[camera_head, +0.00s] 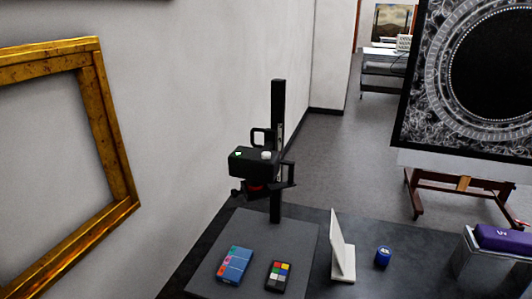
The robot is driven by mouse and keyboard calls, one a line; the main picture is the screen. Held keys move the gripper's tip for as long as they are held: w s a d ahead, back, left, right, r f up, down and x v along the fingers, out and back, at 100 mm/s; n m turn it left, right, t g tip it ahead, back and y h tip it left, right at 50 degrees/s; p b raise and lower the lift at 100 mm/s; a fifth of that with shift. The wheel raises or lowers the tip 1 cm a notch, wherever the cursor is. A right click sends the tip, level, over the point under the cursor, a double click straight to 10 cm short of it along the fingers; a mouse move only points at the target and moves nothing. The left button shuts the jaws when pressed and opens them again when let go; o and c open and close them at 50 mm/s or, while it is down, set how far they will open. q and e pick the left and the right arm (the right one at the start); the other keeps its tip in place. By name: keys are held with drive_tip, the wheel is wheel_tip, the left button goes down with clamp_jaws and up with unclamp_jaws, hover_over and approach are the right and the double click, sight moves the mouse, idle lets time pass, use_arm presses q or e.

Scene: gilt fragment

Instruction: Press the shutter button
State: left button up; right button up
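A black camera (255,163) is mounted on a black upright column (277,120) at the back of a dark table. A round whitish button (266,155) sits on top of the camera, toward its right side. A small green light or mark (238,153) shows at its left. A red part (257,188) shows under the camera body. Which of these is the shutter button is not labelled at this size. Neither of my grippers is in view, and nothing touches the camera.
On the dark table (305,225) lie a blue box (234,264) and a colour checker card (279,276). A white angled stand (340,250), a blue jar (383,256) and a purple case (503,238) stand to the right. A gilt frame (115,150) hangs at left.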

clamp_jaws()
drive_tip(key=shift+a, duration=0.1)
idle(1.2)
